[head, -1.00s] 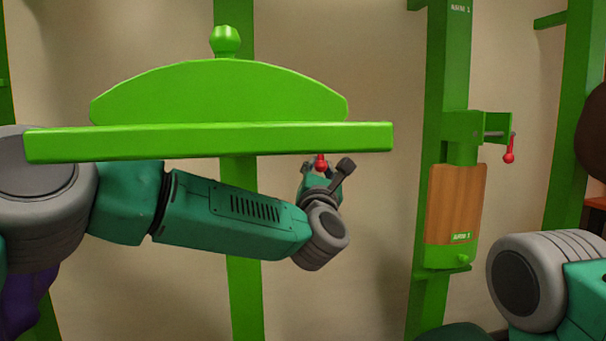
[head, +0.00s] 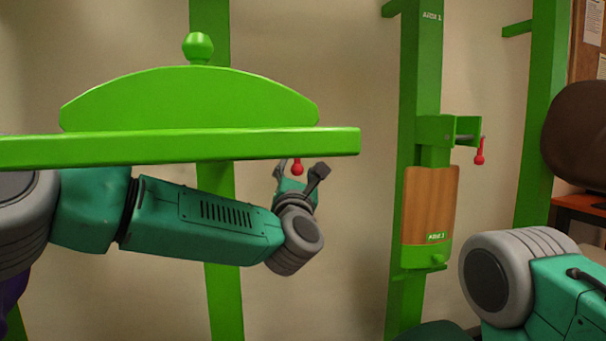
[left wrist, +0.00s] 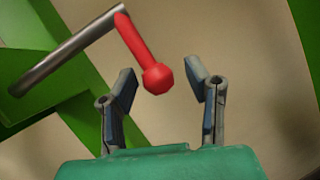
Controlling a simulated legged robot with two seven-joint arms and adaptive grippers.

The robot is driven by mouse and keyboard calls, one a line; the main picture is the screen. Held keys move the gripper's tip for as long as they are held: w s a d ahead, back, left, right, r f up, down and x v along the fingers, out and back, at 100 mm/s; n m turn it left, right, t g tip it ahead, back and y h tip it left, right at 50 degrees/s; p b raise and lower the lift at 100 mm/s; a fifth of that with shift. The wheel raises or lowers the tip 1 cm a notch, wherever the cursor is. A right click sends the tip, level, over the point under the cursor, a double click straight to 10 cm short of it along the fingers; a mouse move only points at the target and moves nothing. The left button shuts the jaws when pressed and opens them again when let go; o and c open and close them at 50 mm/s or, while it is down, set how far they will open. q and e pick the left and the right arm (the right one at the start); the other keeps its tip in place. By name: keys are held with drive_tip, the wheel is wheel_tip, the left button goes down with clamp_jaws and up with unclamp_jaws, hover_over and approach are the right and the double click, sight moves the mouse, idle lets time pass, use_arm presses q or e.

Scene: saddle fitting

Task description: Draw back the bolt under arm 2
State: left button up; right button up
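A bolt with a red handle (head: 298,168) hangs below the large green arm (head: 190,146) in front of me. I read no label on this arm. My left gripper (head: 299,176) is just below that handle, its fingers pointing up. In the left wrist view, the red handle (left wrist: 143,58) ends in a ball and joins a grey metal rod (left wrist: 65,55). My left gripper (left wrist: 170,93) is open there, with the ball between and slightly above the fingertips; I see no contact. My right gripper is out of view.
A green post (head: 421,70) to the right carries a bracket with another red handle (head: 479,152) and a wooden board (head: 429,205). A dark rounded brown thing (head: 575,135) is at the right edge. Plain wall lies behind.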

use_arm(q)
drive_tip(key=shift+a, duration=0.5)
drive_tip(key=shift+d+f+v, duration=0.25)
drive_tip(key=shift+d+v, duration=0.35)
drive_tip(key=shift+v, duration=5.35)
drive_tip(key=s+a+f+m+g+h+p, duration=0.1)
drive_tip(key=s+a+f+m+g+p, duration=0.2)
drive_tip(key=f+m, duration=0.55)
drive_tip(key=s+a+f+m+g+h+p, duration=0.1)
drive_tip(key=s+a+f+m+g, duration=0.35)
drive_tip(key=f, duration=0.75)
drive_tip(key=s+a+f+m+g+h+p, duration=0.15)
drive_tip(key=s+f+m+g, duration=0.25)
drive_tip(key=s+f+m, duration=0.45)
drive_tip(key=s+a+f+m+g+y+p, duration=0.2)
drive_tip(key=s+a+f+m+g+y, duration=0.1)
drive_tip(key=s+a, duration=0.8)
drive_tip(key=s+a+f+m+g+y+p, duration=0.3)
drive_tip(key=s+a+f+m+g, duration=0.3)
drive_tip(key=s+a, duration=0.6)
drive_tip(key=shift+s+f+g+p, duration=0.35)
drive_tip(key=shift+s+f+g, duration=0.1)
drive_tip(key=shift+s+f, duration=0.15)
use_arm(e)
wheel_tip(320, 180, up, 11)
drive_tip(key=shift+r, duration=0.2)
